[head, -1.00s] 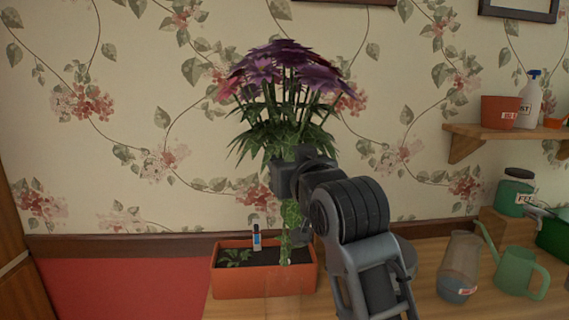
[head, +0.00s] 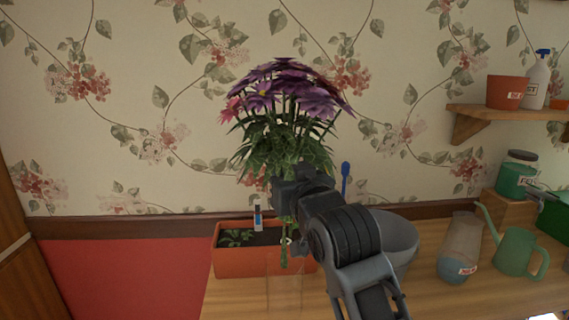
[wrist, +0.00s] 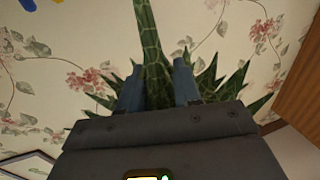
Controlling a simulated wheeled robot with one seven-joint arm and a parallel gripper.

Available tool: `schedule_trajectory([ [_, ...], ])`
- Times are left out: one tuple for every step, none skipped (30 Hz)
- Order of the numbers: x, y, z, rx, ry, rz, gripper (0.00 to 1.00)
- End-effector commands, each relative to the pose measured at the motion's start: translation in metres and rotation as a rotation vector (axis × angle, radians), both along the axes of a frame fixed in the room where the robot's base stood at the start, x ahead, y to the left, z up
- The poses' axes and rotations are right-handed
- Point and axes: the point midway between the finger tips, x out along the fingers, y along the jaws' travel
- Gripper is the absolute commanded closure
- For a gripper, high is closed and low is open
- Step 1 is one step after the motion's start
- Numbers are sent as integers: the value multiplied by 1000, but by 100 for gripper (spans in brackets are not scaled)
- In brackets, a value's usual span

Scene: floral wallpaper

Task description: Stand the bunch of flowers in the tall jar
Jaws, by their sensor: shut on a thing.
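The bunch of flowers (head: 290,92) has purple and pink heads, green leaves and a stem bundle pointing down. My gripper (head: 284,190) is shut on it below the leaves and holds it roughly upright. In the wrist view, the green stems (wrist: 152,40) pass between the two fingers of my gripper (wrist: 158,82). A clear, nearly invisible glass vessel, which looks like the tall jar (head: 284,295), stands in front of the orange planter. The stem ends overlap the jar's top in the picture; I cannot tell whether they are inside it.
The orange planter (head: 232,264) stands just behind the jar. A grey bucket (head: 403,240) is partly behind my arm. A glass pitcher (head: 460,250) and green watering can (head: 517,245) stand to the right. A wall shelf (head: 480,118) is at upper right.

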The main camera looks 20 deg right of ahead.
Motion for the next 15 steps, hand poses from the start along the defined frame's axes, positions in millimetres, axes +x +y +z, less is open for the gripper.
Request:
schedule_trajectory([
  [0,0,-8,0,1,0,100],
  [0,0,-11,0,2,0,100],
  [0,0,-15,0,2,0,100],
  [0,0,-18,0,2,0,100],
  [0,0,-22,0,1,0,100],
  [0,0,-25,0,1,0,100],
  [0,0,-28,0,1,0,100],
  [0,0,-30,0,1,0,100],
  [0,0,-34,0,1,0,100],
  [0,0,-37,0,1,0,100],
  [0,0,-39,0,1,0,100],
  [0,0,-43,0,0,0,100],
  [0,0,-46,0,0,0,100],
  [0,0,-48,0,0,0,100],
  [0,0,-52,0,0,0,100],
])
